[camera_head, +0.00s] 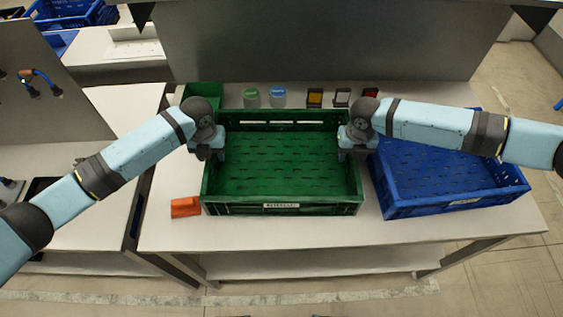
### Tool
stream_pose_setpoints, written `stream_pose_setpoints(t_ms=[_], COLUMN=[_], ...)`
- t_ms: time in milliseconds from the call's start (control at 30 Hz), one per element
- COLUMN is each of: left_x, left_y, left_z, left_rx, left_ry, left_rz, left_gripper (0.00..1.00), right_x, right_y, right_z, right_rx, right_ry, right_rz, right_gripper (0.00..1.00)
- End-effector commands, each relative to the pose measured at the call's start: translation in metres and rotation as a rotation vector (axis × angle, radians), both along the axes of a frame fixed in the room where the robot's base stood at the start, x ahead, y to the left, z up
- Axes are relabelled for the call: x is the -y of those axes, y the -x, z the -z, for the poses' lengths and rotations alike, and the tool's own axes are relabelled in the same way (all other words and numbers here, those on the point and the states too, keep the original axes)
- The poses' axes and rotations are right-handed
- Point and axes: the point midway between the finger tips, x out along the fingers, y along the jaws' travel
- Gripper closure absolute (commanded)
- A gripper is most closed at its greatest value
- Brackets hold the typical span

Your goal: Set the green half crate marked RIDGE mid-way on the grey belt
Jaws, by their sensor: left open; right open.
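A green crate (282,209) stands upright on the pale table, open side up and empty, with slotted walls. A white label (281,205) is on its near wall; its lettering is too small to read surely. My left gripper (208,154) is open at the crate's left side wall, and my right gripper (354,155) is open at its right side wall. Fingertips are partly hidden by the gripper bodies, so I cannot tell whether they touch the crate. I cannot make out a grey belt in this view.
A blue crate (402,211) stands close on the right. An orange item (185,207) lies left of the green crate. Behind are a small green bin (203,90), two round containers (250,97) and several small coloured blocks (315,97), before a grey panel (320,45).

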Motion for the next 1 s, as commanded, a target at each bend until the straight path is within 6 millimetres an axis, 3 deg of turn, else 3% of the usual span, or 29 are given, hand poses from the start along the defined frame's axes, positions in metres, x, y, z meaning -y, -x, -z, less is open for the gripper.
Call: stream_pose_setpoints(t_ms=[367,600,1000], left_x=[-0.0001,-0.0002,-0.0004], left_y=[0.0001,0.0001,-0.0003], left_z=[0.0057,0.0056,0.0032], left_rx=[0.0,0.0,0.001], left_ry=[0.0,0.0,0.0], left_rz=[0.0,0.0,0.0], left_gripper=[0.53,1.0,1.0], right_x=[0.0002,0.0002,0.0002], right_y=[-0.0003,-0.0003,-0.0008], right_z=[0.0054,0.0052,0.0028], right_rx=[0.001,0.001,0.002], right_ry=[0.0,0.0,0.0], right_rz=[0.0,0.0,0.001], right_gripper=[0.53,1.0,1.0])
